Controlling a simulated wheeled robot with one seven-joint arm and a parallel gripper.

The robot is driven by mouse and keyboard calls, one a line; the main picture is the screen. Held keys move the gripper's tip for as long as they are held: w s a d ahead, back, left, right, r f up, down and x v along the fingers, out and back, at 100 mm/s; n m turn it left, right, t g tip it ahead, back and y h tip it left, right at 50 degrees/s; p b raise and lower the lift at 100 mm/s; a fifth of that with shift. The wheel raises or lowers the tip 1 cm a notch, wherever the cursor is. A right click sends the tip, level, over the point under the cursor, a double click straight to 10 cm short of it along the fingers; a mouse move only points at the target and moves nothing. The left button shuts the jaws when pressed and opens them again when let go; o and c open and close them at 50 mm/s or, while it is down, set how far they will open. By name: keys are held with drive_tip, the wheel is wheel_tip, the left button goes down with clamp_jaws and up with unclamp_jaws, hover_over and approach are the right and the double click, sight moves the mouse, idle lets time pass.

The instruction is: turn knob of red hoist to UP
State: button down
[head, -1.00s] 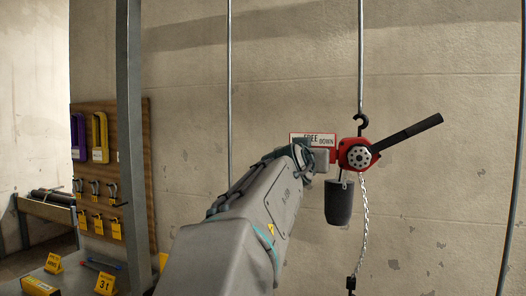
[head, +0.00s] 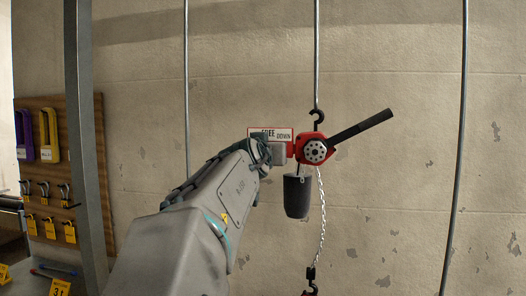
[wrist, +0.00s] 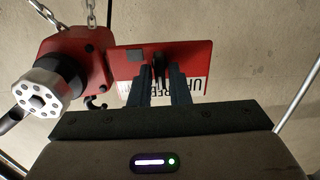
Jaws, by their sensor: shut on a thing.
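The red hoist (head: 315,149) hangs by a black hook from a vertical rod, with its black lever pointing up and right. In the wrist view, the hoist body (wrist: 92,62) is at upper left, and the red plate (wrist: 196,56) carries partly covered, upside-down lettering. My gripper (wrist: 160,74) has its two dark fingers closed on the small black knob (wrist: 160,68) in front of the plate. In the head view, my gripper (head: 279,153) hides the knob.
A dark grey cylinder (head: 297,196) hangs below the hoist, beside a chain (head: 321,220). Vertical rods stand left and right of it. A grey post (head: 85,150) and a wooden tool board (head: 60,170) are at left. The wall right of the hoist is clear.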

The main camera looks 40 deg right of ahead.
drive_tip(key=shift+w+a+n+b, duration=0.1)
drive_tip(key=shift+w+n+b, duration=0.05)
drive_tip(key=shift+n+b, duration=2.65)
drive_tip(key=shift+n+p, duration=0.45)
drive_tip(key=shift+n, duration=0.15)
drive_tip(key=c, duration=1.5)
unclamp_jaws()
drive_tip(key=shift+f, duration=0.1)
drive_tip(key=b+v, duration=0.3)
drive_tip(key=v, duration=1)
drive_tip(key=shift+s+a+b, duration=0.3)
drive_tip(key=shift+b, duration=0.1)
